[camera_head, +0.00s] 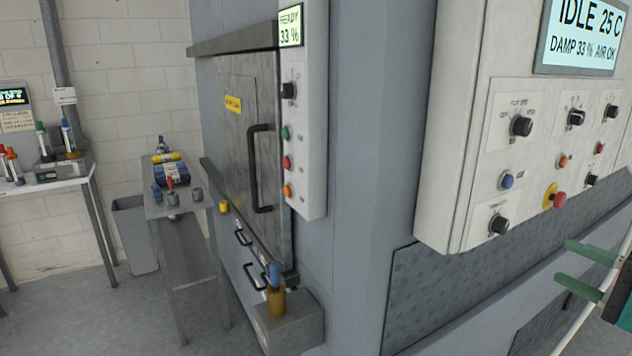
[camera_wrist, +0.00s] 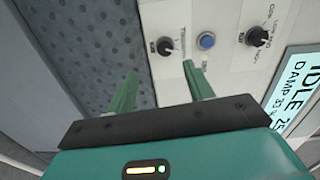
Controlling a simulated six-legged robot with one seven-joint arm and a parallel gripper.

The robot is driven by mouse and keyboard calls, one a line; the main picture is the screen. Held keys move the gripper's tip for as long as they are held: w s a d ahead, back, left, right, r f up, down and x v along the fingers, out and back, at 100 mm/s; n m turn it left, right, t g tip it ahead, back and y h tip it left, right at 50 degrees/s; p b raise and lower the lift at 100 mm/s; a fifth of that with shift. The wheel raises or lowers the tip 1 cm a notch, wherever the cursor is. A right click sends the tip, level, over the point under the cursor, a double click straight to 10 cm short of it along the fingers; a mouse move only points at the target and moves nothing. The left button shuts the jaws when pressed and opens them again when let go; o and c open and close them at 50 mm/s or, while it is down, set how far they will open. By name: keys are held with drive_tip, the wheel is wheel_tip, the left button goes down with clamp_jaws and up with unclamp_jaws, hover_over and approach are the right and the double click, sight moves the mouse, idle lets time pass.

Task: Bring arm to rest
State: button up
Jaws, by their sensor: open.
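My gripper (camera_head: 578,268) shows at the right edge in the head view, with two green fingers spread apart and nothing between them. In the wrist view my gripper (camera_wrist: 160,92) is open and empty, its fingers pointing toward the lower part of the control panel. The white control panel (camera_head: 462,150) has black knobs, a blue button (camera_head: 507,180), and a red button on a yellow base (camera_head: 554,197). The blue button also shows in the wrist view (camera_wrist: 206,40), beyond the fingertips. The fingers look apart from the panel.
The panel's display (camera_head: 585,36) reads IDLE 25 C. A side table (camera_head: 176,212) holds bottles and small containers. A grey bin (camera_head: 135,235) stands behind. Floor at lower left is clear.

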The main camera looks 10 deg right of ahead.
drive_tip(key=w+a+f+n+g+y, duration=0.1)
drive_tip(key=w+a+f+n+g, duration=0.2)
drive_tip(key=a, duration=0.7)
drive_tip(key=a+f+n+g+y, duration=0.15)
drive_tip(key=a+g, duration=0.35)
drive_tip(key=a, duration=0.5)
drive_tip(key=s+a+f+n+g+h, duration=0.1)
drive_tip(key=s+a+f+n+h, duration=0.2)
drive_tip(key=a, duration=0.4)
drive_tip(key=s+a+f+n+g+h, duration=0.2)
drive_tip(key=s+a+f+n+h, duration=0.2)
drive_tip(key=a+f+n+h, duration=0.1)
drive_tip(key=a+h, duration=0.1)
drive_tip(key=a, duration=0.1)
drive_tip(key=shift+s+a+f, duration=0.2)
drive_tip(key=shift+s+a, duration=0.05)
drive_tip(key=shift+a, duration=0.15)
drive_tip(key=c, duration=0.3)
drive_tip(key=shift+c, duration=0.2)
drive_tip(key=shift+d, duration=0.15)
